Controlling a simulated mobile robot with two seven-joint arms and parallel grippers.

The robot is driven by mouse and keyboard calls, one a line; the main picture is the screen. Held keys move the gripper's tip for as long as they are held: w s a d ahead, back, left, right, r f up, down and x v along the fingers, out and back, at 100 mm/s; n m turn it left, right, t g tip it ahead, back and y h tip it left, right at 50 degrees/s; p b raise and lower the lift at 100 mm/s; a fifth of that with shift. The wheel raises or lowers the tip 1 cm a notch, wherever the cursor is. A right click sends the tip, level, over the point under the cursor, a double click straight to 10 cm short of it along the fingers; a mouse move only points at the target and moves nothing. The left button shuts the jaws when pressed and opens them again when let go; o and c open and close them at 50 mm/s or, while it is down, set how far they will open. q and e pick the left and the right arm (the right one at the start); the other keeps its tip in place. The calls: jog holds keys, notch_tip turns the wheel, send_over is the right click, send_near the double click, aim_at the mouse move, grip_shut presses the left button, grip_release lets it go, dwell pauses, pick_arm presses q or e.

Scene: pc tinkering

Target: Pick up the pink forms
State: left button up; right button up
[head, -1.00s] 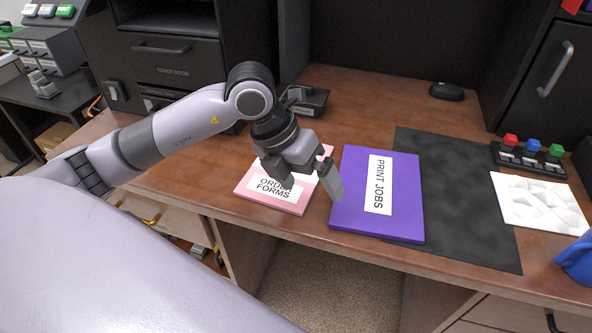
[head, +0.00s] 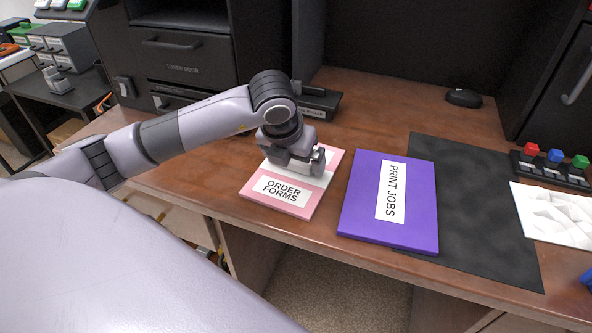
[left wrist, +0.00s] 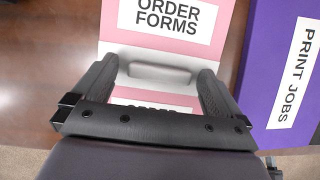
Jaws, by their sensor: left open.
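The pink order forms (head: 289,201) lie flat on the desk, with a white label reading "ORDER FORMS" and a white area behind it. They also show in the left wrist view (left wrist: 205,49). My left gripper (head: 306,165) is over the rear part of the pink forms. In the left wrist view its two fingers (left wrist: 161,80) are spread apart, with a pale, handle-like shape and pink and white surface between them. I cannot tell whether the fingers touch the forms. My right gripper is not in view.
A purple "PRINT JOBS" folder (head: 362,205) lies just right of the pink forms, partly on a dark mat (head: 475,210). A black device (head: 318,101) stands behind my left gripper. A mouse (head: 463,97) and coloured buttons (head: 554,156) are farther right. Clear desk lies behind the purple folder.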

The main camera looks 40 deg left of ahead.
pick_arm(q)
jog(key=shift+r, duration=0.1)
jog(key=c, duration=1.4)
